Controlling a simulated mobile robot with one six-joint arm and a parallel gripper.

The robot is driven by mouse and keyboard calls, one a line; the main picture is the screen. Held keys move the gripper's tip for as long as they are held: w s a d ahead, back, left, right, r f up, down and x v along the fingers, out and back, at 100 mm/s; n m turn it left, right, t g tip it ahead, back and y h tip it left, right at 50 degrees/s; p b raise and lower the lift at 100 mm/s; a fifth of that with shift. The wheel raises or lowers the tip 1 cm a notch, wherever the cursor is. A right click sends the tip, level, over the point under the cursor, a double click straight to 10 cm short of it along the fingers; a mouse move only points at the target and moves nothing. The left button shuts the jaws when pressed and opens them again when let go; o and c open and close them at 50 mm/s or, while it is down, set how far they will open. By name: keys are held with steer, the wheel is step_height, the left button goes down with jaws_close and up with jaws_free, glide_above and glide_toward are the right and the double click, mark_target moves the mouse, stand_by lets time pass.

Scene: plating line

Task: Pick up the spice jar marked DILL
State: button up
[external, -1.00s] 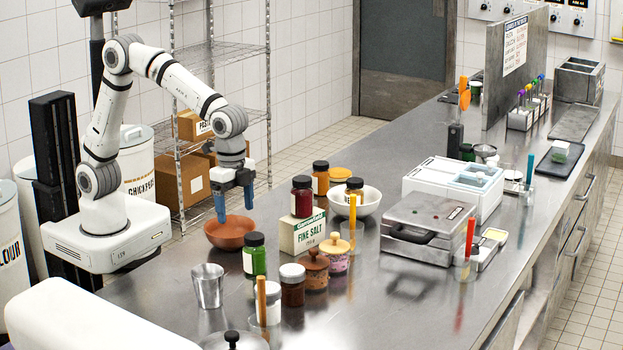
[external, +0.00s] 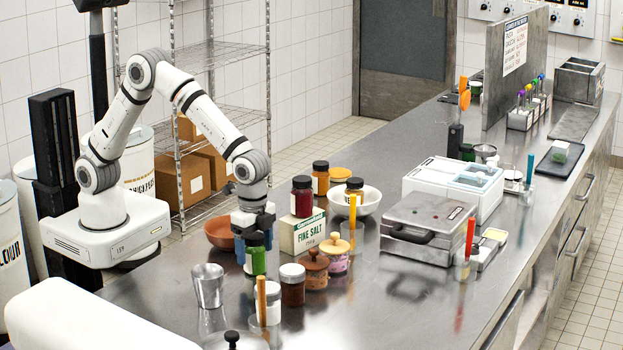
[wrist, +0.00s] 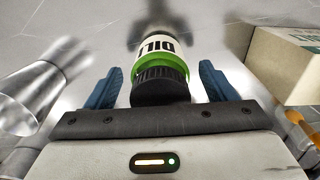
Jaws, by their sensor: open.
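The DILL jar (external: 258,262) has green contents, a white label and a black lid. It stands upright on the steel counter. In the wrist view the jar (wrist: 158,66) lies between the two blue fingers, with the letters DIL readable on its label. My gripper (external: 254,258) is lowered over the jar from behind in the external view, and its fingers are partly hidden by the jar. In the wrist view my gripper (wrist: 158,85) is open, with a visible gap between each finger and the jar.
A metal cup (external: 208,286) stands close on the left. A brown-lidded jar (external: 314,268) and a white-lidded jar (external: 292,285) stand in front right. A terracotta bowl (external: 220,232) is behind.

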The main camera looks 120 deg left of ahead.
steer(key=c, duration=1.2)
